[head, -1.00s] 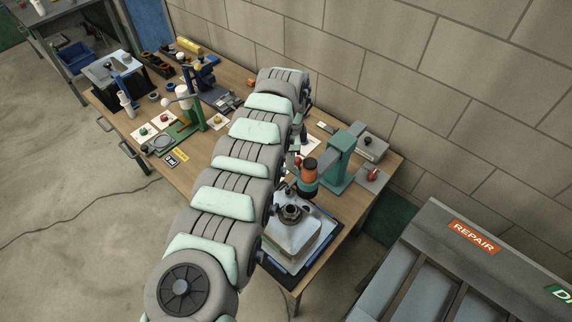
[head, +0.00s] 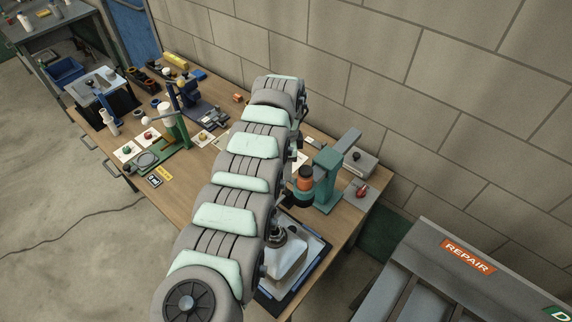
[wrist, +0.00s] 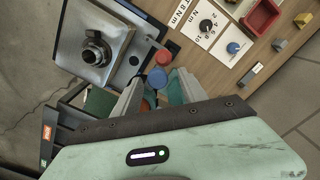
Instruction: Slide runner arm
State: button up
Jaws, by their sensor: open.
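A teal stand (head: 327,180) with an upright post and a grey arm (head: 349,140) on top stands at the right end of the workbench. An orange-and-dark cylinder (head: 305,180) is at its left side. Which part is the runner arm I cannot tell for sure. My gripper is hidden behind my arm in the head view. In the wrist view my gripper (wrist: 158,88) is open, with its fingers spread. A blue-topped round part (wrist: 157,77) and a red round part (wrist: 165,57) show between and beyond the fingertips. I cannot tell if anything is touched.
A pale block (head: 290,262) with a dark round fitting (wrist: 95,50) sits on a dark-edged tray at the bench's near right. A red knob (head: 361,190) on a grey plate is right of the stand. A green fixture (head: 174,128) stands on the left. A block wall runs behind.

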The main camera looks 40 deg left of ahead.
jog(key=shift+r, duration=0.1)
notch_tip(320, 180, up, 11)
jog(key=b, duration=0.1)
jog(key=shift+f, duration=0.2)
dwell(0.6)
